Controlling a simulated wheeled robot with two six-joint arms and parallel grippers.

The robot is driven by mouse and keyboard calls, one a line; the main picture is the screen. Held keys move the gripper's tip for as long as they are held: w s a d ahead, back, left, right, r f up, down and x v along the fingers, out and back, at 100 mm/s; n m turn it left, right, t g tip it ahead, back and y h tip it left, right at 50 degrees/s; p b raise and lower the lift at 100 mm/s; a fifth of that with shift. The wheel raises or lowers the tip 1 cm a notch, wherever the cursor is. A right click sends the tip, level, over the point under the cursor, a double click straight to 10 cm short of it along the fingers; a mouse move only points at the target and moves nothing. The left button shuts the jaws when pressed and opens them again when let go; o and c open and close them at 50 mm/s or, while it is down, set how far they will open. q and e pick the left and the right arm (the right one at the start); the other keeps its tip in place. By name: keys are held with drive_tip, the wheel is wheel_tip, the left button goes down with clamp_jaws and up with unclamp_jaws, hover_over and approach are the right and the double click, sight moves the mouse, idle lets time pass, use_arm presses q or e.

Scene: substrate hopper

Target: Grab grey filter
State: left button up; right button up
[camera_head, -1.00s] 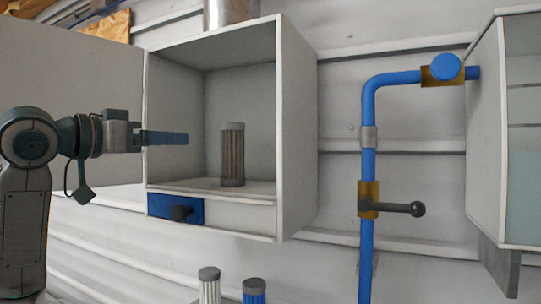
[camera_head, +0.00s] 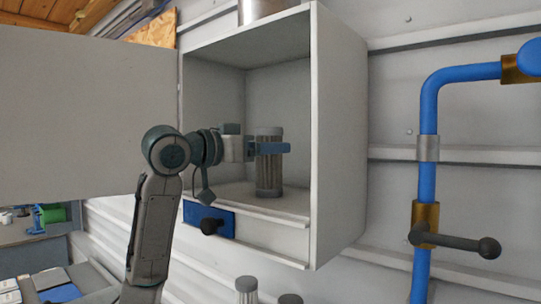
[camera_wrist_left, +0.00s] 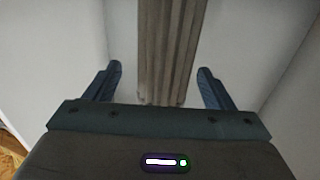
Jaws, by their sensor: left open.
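The grey filter (camera_head: 269,170), a ribbed cylinder with dark end caps, stands upright inside the open white cabinet (camera_head: 338,140). My left gripper (camera_head: 270,148) reaches into the cabinet at the filter's upper half. In the left wrist view the filter (camera_wrist_left: 168,50) shows between the two blue fingers of the open gripper (camera_wrist_left: 160,88), with a gap on each side. I cannot tell how deep the filter sits between the fingertips. My right gripper is not in view.
The cabinet's door (camera_head: 85,115) stands open at the left. A blue plate with a black knob (camera_head: 210,225) is below the opening. A blue pipe (camera_head: 428,160) with a black-handled valve runs at the right. Tops of other filters (camera_head: 246,285) show below.

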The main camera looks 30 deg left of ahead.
use_arm(q)
drive_tip(key=p+x, duration=0.2)
drive_tip(key=x, duration=0.2)
drive_tip(key=shift+a+r, duration=0.15)
drive_tip(key=shift+s+a, duration=0.1)
drive_tip(key=shift+s, duration=0.05)
drive_tip(key=c, duration=1.2)
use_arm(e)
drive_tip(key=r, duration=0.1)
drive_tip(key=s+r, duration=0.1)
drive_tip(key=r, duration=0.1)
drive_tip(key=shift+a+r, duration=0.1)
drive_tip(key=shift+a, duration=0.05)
